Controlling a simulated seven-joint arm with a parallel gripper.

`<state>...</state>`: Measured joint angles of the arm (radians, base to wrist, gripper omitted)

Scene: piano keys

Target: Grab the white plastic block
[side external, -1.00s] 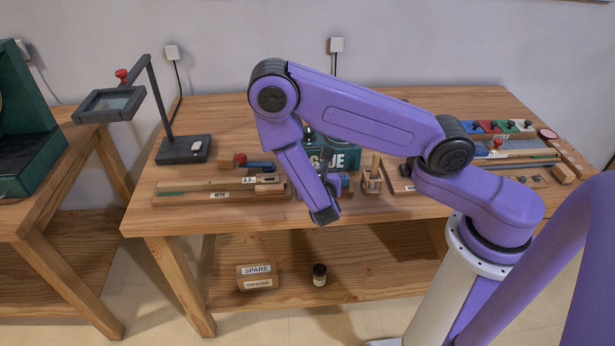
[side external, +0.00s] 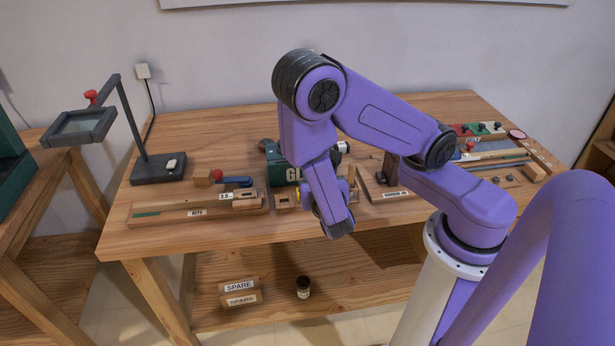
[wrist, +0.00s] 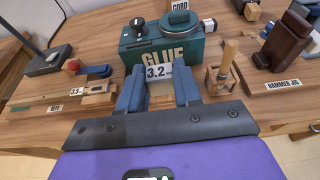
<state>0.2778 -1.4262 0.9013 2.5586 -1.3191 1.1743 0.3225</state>
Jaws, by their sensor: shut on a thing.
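A small white block (side external: 172,164) lies on the dark base of the magnifier stand at the table's left. The base shows at the upper left of the wrist view, with a small white patch (wrist: 54,57) on it. My gripper (wrist: 160,82) is in front of the green glue box, over the table's front part, well to the right of the white block. Its blue fingers are shut on a pale wooden block (wrist: 160,90) with a "3.2" label at its far end. In the side view my gripper (side external: 338,228) hides most of what it holds.
The green glue box (wrist: 172,48) stands just behind my gripper. A key tray (side external: 195,211) lies to the left, with a red-knobbed tool (side external: 228,180) behind it. A wooden hammer jig (side external: 385,190) is to the right. Bare table shows at the back left.

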